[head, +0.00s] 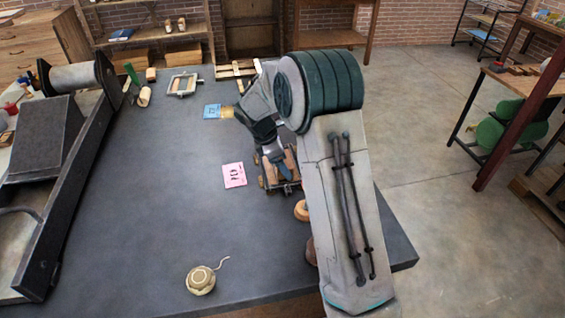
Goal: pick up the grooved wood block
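My gripper (280,168) is low over the dark table, right of a pink card, partly hidden by my own wrist and arm. A brown wooden piece with dark parts (290,162) is right at the fingers. It may be the grooved wood block, but I cannot make out grooves at this size. I cannot tell whether the fingers touch it, or whether they are open or shut.
The pink printed card (234,175) and a blue card (212,111) lie flat on the table (130,220). A wooden ring (301,210) lies beside my arm. A round twine spool (201,280) is at the front. A press (60,150) stands left. The table's middle left is clear.

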